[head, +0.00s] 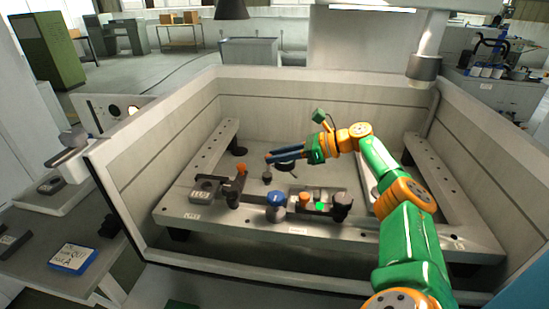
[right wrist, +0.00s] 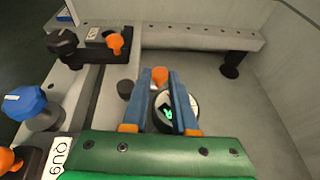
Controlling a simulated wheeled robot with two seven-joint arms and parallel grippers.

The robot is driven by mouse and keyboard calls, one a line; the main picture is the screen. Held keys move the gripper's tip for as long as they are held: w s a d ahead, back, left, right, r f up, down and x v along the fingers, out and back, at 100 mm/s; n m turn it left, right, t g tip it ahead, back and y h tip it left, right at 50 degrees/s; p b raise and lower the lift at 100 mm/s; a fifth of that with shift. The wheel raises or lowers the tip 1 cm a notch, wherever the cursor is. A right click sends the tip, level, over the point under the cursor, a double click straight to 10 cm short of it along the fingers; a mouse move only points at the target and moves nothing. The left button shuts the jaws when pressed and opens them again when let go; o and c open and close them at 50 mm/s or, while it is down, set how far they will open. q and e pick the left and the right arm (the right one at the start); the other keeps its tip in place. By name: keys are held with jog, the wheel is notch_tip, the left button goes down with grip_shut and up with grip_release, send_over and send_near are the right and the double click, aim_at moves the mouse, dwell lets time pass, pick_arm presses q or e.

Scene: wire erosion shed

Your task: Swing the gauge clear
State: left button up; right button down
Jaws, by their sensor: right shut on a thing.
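The gauge (right wrist: 169,112), a round dark dial with a pale rim and green marks, lies between and below the blue fingers of my right gripper (right wrist: 160,82) in the right wrist view. In the head view the gauge (head: 285,168) is a dark disc under my right gripper (head: 268,158). An orange knob (right wrist: 160,73) stands between the fingertips, and the fingers are shut on it. It seems to belong to the gauge, but the fingers hide the join. A black knob (right wrist: 126,89) is just left of the fingers. My left gripper is out of view.
A pale tank (head: 150,165) surrounds the work frame (head: 250,222). On the front rail are a blue knob (head: 276,204), an orange knob (head: 304,199) and a black knob (head: 342,204). A block with an orange knob (head: 241,169) stands left. The tank floor (right wrist: 205,68) behind is clear.

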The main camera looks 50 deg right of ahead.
jog(key=shift+r, duration=0.1)
jog(key=c, duration=0.7)
grip_release()
